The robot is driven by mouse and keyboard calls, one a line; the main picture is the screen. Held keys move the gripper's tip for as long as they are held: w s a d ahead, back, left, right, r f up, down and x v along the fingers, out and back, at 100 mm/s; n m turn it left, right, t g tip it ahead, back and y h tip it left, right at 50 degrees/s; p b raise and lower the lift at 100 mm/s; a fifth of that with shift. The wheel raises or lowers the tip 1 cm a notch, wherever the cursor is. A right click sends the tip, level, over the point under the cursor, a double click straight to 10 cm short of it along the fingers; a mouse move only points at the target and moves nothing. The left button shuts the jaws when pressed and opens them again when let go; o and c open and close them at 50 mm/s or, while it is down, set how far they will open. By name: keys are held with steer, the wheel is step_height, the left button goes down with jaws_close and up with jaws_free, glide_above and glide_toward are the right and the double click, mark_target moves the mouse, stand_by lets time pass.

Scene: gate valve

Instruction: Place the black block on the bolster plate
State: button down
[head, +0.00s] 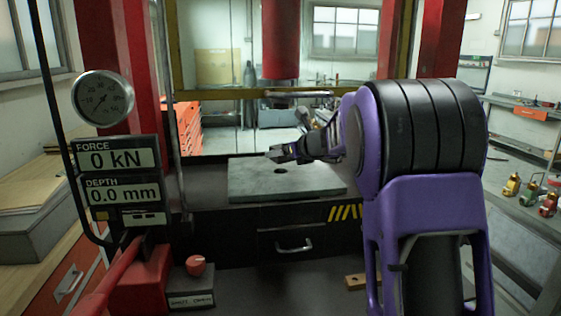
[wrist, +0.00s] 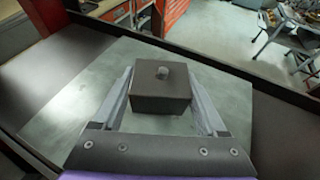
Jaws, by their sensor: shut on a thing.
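The black block (wrist: 162,100), a dark squared block with a small round knob on top, is between the two fingers of my gripper (wrist: 162,84) in the wrist view. The gripper is shut on it. The bolster plate (wrist: 68,122) is the flat grey-green plate under and around the block in that view. In the head view my gripper (head: 274,155) is over the bolster plate (head: 240,186), near its back edge. A dark round spot shows on the plate below the gripper. The block is hard to make out there, and its underside and gap to the plate are hidden.
The red press ram (head: 281,40) hangs above the plate, between red columns. A gauge (head: 103,97) and a panel reading 0 kN and 0.0 mm (head: 118,172) stand left. A red knob (head: 196,266) is at lower left. The plate's front is clear.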

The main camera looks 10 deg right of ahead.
mark_target(281, 162)
steer(key=shift+w+a+r, duration=0.2)
steer(key=shift+w+a, duration=0.05)
steer(key=shift+w, duration=0.2)
steer(key=shift+f+b, duration=0.5)
steer(key=shift+f, duration=1.3)
steer(key=shift+f, duration=0.2)
jaws_free()
steer(key=shift+s+d+r, duration=0.1)
steer(key=shift+s+r, duration=0.05)
steer(key=v, duration=1.1)
steer(key=shift+s+d, duration=0.2)
steer(key=shift+s, duration=0.15)
